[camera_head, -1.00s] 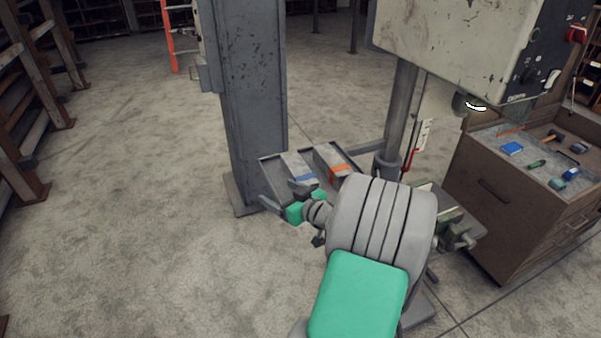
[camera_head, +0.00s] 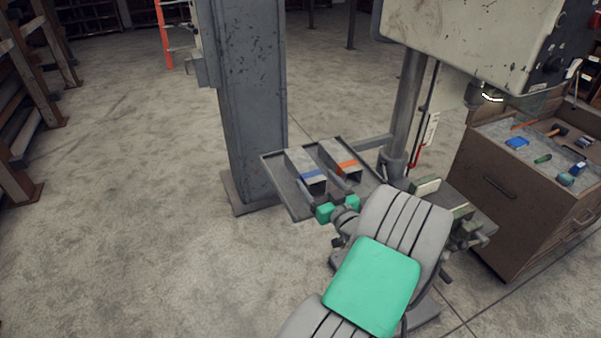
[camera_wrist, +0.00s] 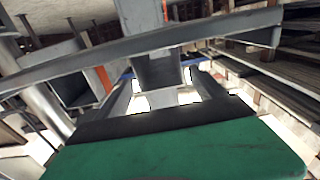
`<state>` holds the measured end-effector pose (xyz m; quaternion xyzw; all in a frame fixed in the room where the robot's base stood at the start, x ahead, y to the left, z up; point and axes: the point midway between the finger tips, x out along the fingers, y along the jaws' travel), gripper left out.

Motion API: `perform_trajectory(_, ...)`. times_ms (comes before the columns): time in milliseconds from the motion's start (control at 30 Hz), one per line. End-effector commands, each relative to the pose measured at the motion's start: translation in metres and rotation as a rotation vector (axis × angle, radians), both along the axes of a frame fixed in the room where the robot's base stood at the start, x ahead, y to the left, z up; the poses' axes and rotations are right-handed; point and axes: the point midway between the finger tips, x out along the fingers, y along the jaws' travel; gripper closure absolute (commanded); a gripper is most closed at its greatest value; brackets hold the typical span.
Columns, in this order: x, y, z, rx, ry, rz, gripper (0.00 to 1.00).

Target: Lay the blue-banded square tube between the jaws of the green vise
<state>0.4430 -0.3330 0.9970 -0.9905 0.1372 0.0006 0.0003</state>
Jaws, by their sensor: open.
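The blue-banded square tube (camera_head: 301,162) lies on a grey tray, its near open end toward my gripper. My gripper (camera_head: 320,187) is open, its fingers at the tray's near side, just short of or at the tube's near end. In the wrist view the tube's open end (camera_wrist: 160,72) shows ahead between the two spread fingers (camera_wrist: 163,92), with bits of the blue band at its sides. I cannot tell whether the fingers are around it. The green vise (camera_head: 460,215) stands right of my arm, partly hidden by it; its jaw gap is unclear.
An orange-banded square tube (camera_head: 336,155) lies right beside the blue-banded one on the tray (camera_head: 272,166). A grey column (camera_head: 250,110) stands left behind the tray. A drill press head (camera_head: 460,45) and its post (camera_head: 407,100) rise at the right. A tool cabinet (camera_head: 510,190) stands far right.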

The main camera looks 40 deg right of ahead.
Motion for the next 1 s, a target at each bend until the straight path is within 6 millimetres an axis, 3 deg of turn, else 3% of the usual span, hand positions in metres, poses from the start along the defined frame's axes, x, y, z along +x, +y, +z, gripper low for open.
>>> perform_trajectory(500, 0.068, -0.02, -0.001, 0.0, 0.0, -0.013, 0.2)
perform_trajectory(700, 0.07, -0.02, -0.003, 0.0, 0.0, -0.014, 0.2)
perform_trajectory(1000, 0.07, -0.019, -0.003, 0.0, 0.0, -0.012, 0.44)
